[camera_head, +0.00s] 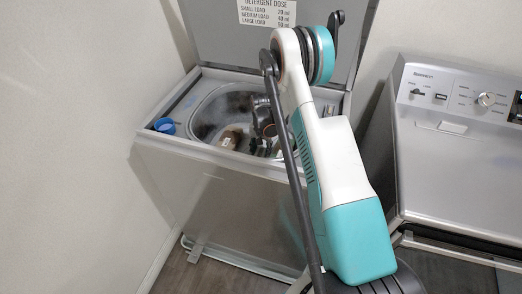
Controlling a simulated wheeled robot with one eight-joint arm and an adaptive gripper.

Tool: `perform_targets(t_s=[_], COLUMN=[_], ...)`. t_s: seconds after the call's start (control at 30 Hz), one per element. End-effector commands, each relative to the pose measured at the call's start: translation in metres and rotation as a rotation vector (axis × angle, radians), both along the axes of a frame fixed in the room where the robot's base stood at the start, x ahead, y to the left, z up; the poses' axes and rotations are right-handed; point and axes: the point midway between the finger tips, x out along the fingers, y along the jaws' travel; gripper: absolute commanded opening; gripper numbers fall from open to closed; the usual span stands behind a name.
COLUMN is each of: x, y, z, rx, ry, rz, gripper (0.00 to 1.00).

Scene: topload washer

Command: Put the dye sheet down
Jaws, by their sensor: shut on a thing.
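My gripper (259,146) is inside the tub of the open top-load washer (222,200), low in the opening. It is small and dark there, and partly hidden by my arm. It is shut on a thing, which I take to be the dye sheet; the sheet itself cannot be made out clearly. A brown item with a pale patch (231,138) is in the tub just left of my gripper; I cannot tell whether the two touch.
The washer's lid (225,35) stands raised behind, with a dose label (267,12). A blue cap or cup (164,126) sits on the washer's left rim. A second silver appliance (455,150) stands at the right. A wall is close on the left.

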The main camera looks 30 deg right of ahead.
Motion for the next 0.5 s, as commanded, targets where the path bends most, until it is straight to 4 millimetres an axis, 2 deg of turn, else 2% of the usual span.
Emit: perform_targets(t_s=[0.07,0.1,0.5], x=[0.0,0.0,0.0], y=[0.0,0.0,0.0], z=[-0.0037,-0.0024,0.0009], rx=[0.0,0.0,0.0], ry=[0.0,0.0,0.0], rz=[0.0,0.0,0.0], gripper=[0.32,0.49,0.49])
